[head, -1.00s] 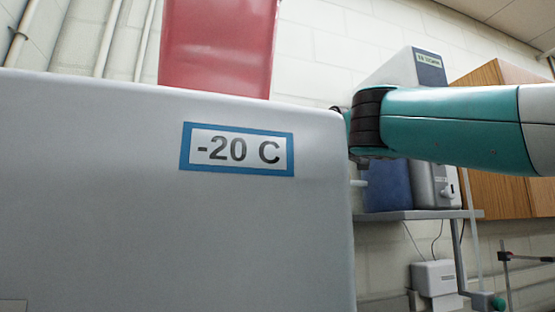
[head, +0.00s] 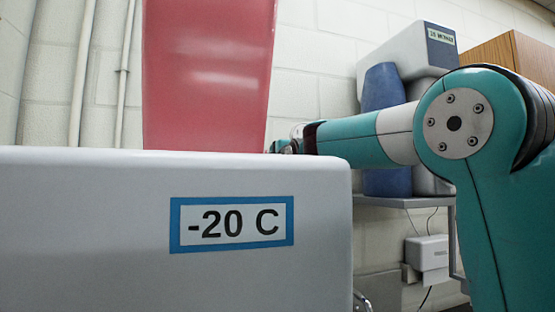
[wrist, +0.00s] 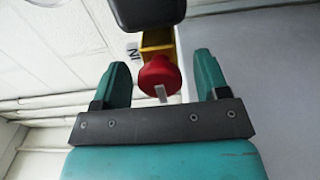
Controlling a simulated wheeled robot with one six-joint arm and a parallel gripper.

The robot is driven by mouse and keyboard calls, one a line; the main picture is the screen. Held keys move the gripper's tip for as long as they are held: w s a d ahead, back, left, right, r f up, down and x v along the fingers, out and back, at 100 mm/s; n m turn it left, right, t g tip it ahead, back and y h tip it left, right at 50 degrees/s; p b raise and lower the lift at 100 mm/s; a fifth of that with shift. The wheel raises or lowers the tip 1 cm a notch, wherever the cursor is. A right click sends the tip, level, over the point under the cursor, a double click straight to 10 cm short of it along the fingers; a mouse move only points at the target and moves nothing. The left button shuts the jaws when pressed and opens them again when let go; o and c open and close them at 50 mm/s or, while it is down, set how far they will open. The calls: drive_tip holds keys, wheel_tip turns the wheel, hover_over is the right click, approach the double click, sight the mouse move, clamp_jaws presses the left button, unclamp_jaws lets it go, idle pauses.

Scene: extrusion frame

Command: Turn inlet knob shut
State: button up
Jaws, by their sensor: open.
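In the wrist view a round red knob (wrist: 158,76) with a pale pointer mark sits against a yellow part (wrist: 157,42). A white label (wrist: 132,52) reading "IN" is beside it. My gripper (wrist: 161,64) is open, and its two teal fingers stand to the left and right of the knob in the picture. Gaps show on both sides, and nothing is held. Whether the knob lies fully between the fingers in depth I cannot tell. In the head view my arm reaches left behind the white "-20 C" box, and the knob is not seen there.
The white box labelled "-20 C" (head: 90,220) fills the lower left of the head view. A tall red container (head: 207,75) rises behind it. A shelf (head: 410,202) holds a blue item (head: 383,95) and grey equipment. A dark block (wrist: 145,12) is at the top of the wrist view.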

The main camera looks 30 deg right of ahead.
drive_tip(key=c, duration=0.9)
drive_tip(key=shift+f+m+b, duration=0.15)
drive_tip(key=shift+m+b, duration=0.25)
drive_tip(key=shift+b, duration=0.15)
drive_tip(key=shift+f+m+b, duration=0.1)
drive_tip(key=shift+m+b, duration=0.8)
drive_tip(key=shift+m, duration=0.1)
drive_tip(key=m+b, duration=0.4)
drive_tip(key=m, duration=0.2)
drive_tip(key=m+b, duration=0.2)
drive_tip(key=m, duration=0.3)
drive_tip(key=shift+m+b, duration=0.55)
drive_tip(key=shift+m, duration=1.45)
drive_tip(key=shift+r, duration=0.2)
